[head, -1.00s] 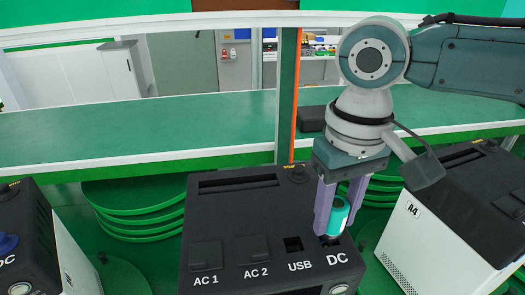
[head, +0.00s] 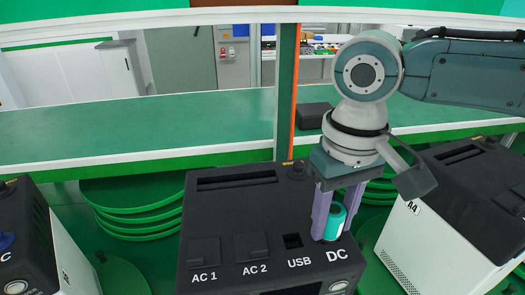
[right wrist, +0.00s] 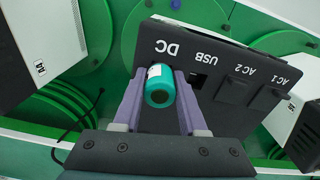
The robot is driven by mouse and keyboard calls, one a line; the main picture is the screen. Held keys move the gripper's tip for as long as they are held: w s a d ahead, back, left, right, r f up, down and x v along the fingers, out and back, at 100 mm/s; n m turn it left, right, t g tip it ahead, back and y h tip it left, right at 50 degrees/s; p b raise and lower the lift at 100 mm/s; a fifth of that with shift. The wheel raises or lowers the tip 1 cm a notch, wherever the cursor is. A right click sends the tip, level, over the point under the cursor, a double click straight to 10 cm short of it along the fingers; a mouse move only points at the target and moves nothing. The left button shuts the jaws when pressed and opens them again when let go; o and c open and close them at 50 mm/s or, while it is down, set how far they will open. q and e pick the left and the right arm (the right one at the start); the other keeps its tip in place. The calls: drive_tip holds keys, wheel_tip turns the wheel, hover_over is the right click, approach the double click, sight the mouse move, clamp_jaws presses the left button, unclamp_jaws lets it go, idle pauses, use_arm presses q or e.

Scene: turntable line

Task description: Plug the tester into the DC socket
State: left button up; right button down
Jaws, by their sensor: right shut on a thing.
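The tester (head: 334,222) is a teal cylinder with a white patch. My right gripper (head: 336,228) is shut on it, with a purple finger on each side. The tester stands upright at the DC position on the black top of the power unit (head: 230,220), above the DC label. The DC socket itself is hidden under it, and I cannot tell how deep it sits. In the right wrist view the tester (right wrist: 159,88) is between the fingers, beside the DC label. My left gripper is not in view.
The USB socket (head: 292,241) and the covered AC 1 (head: 204,252) and AC 2 (head: 251,247) outlets lie left of the tester. Another unit marked A4 (head: 440,235) stands at right, and one at far left (head: 60,240). A green shelf (head: 140,140) runs behind.

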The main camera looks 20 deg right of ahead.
drive_tip(key=shift+c, duration=1.9)
unclamp_jaws()
wheel_tip(320, 180, up, 10)
drive_tip(key=shift+f+b, duration=0.1)
drive_tip(key=shift+b, duration=0.8)
